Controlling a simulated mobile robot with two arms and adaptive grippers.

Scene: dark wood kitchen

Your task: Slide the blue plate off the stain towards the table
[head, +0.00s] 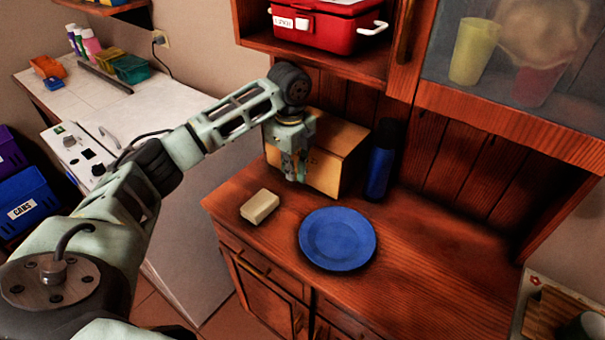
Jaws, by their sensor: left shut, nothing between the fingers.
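The blue plate (338,238) lies flat on the wooden counter (420,290), near its front edge. A dark patch shows around the plate's rim; I cannot tell whether it is the stain or shadow. My left gripper (295,178) points down in front of a cardboard box, above and to the left of the plate. It is shut and empty, apart from the plate. My right gripper is not in view.
A pale block (260,206) lies left of the plate. The cardboard box (325,160) and a dark blue bottle (381,160) stand behind it. A shelf with a red container (325,25) hangs above. The counter is clear to the plate's right.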

